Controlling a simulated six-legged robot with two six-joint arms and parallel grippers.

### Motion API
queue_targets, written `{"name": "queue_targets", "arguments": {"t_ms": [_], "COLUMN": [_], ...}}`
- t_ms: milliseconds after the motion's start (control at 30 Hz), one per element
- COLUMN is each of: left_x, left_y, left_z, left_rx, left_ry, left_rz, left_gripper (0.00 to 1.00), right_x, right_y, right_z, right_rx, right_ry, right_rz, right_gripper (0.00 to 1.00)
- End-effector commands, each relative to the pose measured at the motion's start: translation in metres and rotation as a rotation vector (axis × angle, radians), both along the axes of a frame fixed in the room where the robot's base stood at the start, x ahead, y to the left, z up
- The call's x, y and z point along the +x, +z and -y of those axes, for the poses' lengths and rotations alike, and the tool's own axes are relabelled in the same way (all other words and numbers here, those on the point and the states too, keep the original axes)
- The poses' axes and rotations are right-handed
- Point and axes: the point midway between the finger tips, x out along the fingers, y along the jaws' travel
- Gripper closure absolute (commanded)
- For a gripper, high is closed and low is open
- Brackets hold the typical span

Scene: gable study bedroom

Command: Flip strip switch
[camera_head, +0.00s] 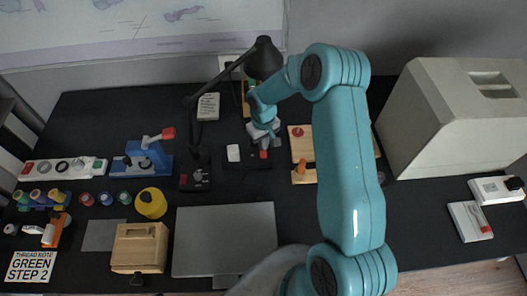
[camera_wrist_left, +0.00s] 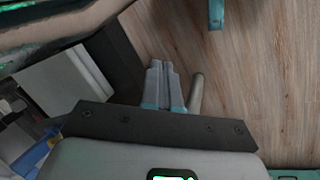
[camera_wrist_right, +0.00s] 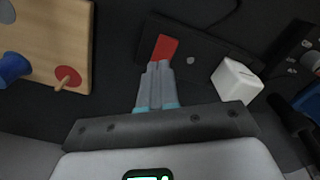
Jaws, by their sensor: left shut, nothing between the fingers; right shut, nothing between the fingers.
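The black power strip (camera_head: 249,163) lies on the dark desk in the middle of the head view. It also shows in the right wrist view (camera_wrist_right: 203,63). Its red rocker switch (camera_wrist_right: 163,46) sits at one end, and a white plug block (camera_wrist_right: 238,80) is at the other end. My right gripper (camera_wrist_right: 158,66) is shut and empty, its fingertips at the near edge of the red switch. I cannot tell whether they touch it. My left gripper (camera_wrist_left: 164,66) is shut and empty, above the wood floor beside the desk. It is not visible in the head view.
A wooden board (camera_head: 302,145) with a red knob stands right of the strip. The lamp (camera_head: 264,57) arches behind it, and a small black box (camera_head: 195,175) is at its left. A closed grey laptop (camera_head: 225,240) lies in front. A large beige case (camera_head: 455,115) fills the right.

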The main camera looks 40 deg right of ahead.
Motion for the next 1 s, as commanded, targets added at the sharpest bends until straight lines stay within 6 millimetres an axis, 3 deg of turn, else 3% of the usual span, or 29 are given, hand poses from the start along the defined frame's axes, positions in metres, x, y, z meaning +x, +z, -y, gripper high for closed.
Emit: {"name": "queue_targets", "arguments": {"t_ms": [533, 1000], "left_x": [0.0, 0.0], "left_y": [0.027, 0.027], "left_z": [0.0, 0.0], "left_rx": [0.0, 0.0], "left_ry": [0.0, 0.0], "left_rz": [0.0, 0.0], "left_gripper": [1.0, 1.0], "right_x": [0.0, 0.0], "right_y": [0.052, 0.054], "right_z": [0.0, 0.0], "right_rx": [0.0, 0.0], "right_ry": [0.001, 0.0], "right_rz": [0.002, 0.001], "right_gripper": [1.0, 1.0]}}
